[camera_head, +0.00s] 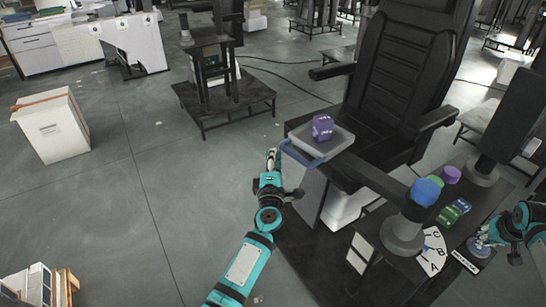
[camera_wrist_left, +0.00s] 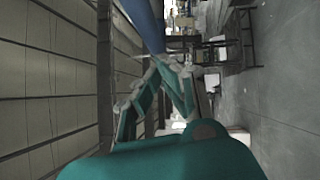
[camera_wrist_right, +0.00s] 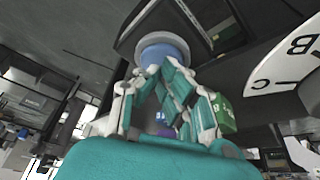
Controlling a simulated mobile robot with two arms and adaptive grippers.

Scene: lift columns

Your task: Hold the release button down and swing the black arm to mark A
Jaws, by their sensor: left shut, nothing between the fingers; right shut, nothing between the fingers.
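The black arm (camera_head: 378,180) runs from a grey post with a blue cap (camera_head: 426,191) up-left to a grey tray (camera_head: 334,137) with a blue handle (camera_head: 300,154). My left gripper (camera_head: 272,154) is shut beside the handle's left end. The blue handle (camera_wrist_left: 146,24) also shows in the left wrist view, just past the fingertips; contact is unclear. The white dial (camera_head: 434,252) carries marks A, B and C; I cannot make out a pointer. My right gripper (camera_head: 482,242) is shut at the blue release button (camera_wrist_right: 163,50) in its grey ring; whether it is pressed is unclear.
A purple cube (camera_head: 322,127) sits on the tray. A black chair (camera_head: 405,80) stands behind the arm. Green blocks (camera_head: 453,212) and a purple-topped item (camera_head: 451,174) lie near the post. Open floor (camera_head: 150,170) spreads to the left.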

